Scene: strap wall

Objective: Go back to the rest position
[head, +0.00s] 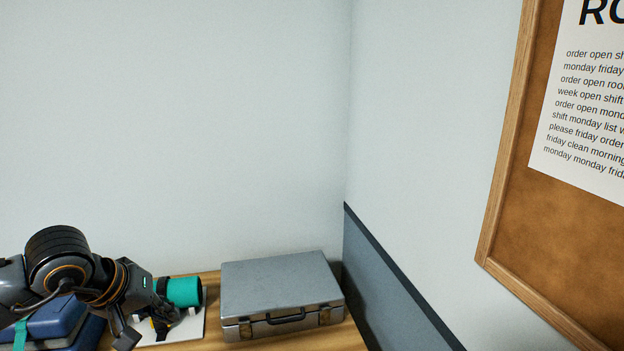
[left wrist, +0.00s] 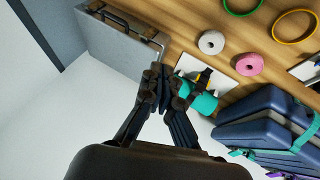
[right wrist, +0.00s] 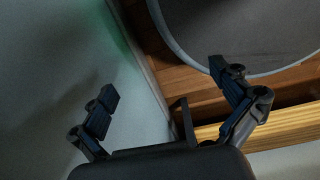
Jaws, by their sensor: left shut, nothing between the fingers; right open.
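My left gripper (head: 143,328) is at the lower left of the head view, near a teal cylinder (head: 184,291) on a white board (head: 188,330). In the left wrist view its fingers (left wrist: 166,82) are together with nothing between them. The teal cylinder (left wrist: 204,103) shows just beyond them; I cannot tell whether they touch it. My right gripper (right wrist: 166,84) is open and empty in the right wrist view, with its fingers wide apart. It is not visible in the head view.
A grey metal case (head: 280,290) stands on the wooden table by the corner. A blue case (head: 57,322) is at the lower left. Rings and rolls lie on the table (left wrist: 185,25). A cork board (head: 560,220) hangs on the right wall. A round grey surface (right wrist: 240,35) is near my right gripper.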

